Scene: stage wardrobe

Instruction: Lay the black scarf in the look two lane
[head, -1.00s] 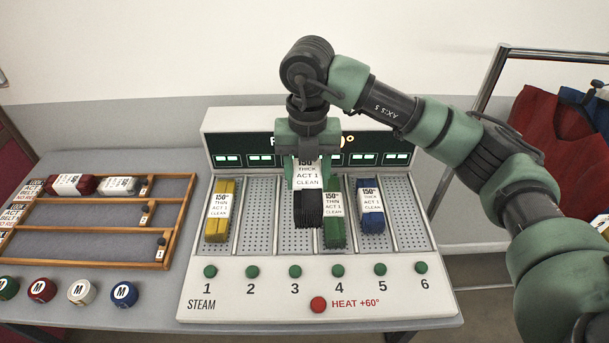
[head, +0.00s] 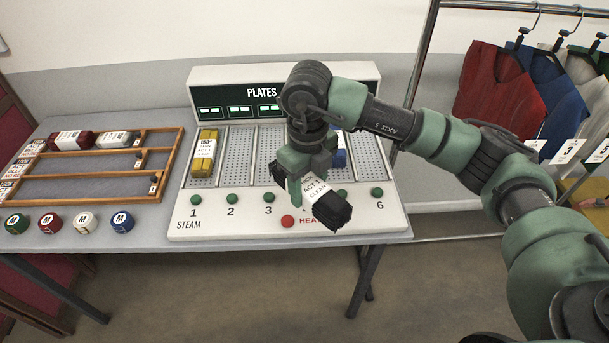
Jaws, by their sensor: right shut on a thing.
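The wooden rack (head: 80,203) on the left has three lanes. Its back lane holds a dark red scarf (head: 73,140) and a grey scarf (head: 117,139). The middle lane (head: 85,167) and front lane look empty. The lane labels at the left end are too small to read. My left gripper is not in view.
The steam unit (head: 195,225) holds a yellow scarf (head: 204,153) on plate 1 and a blue scarf (head: 339,153) on plate 5. My arm hides part of its middle. Several round M-marked pieces (head: 83,222) stand before the rack. A clothes rail (head: 418,75) stands at right.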

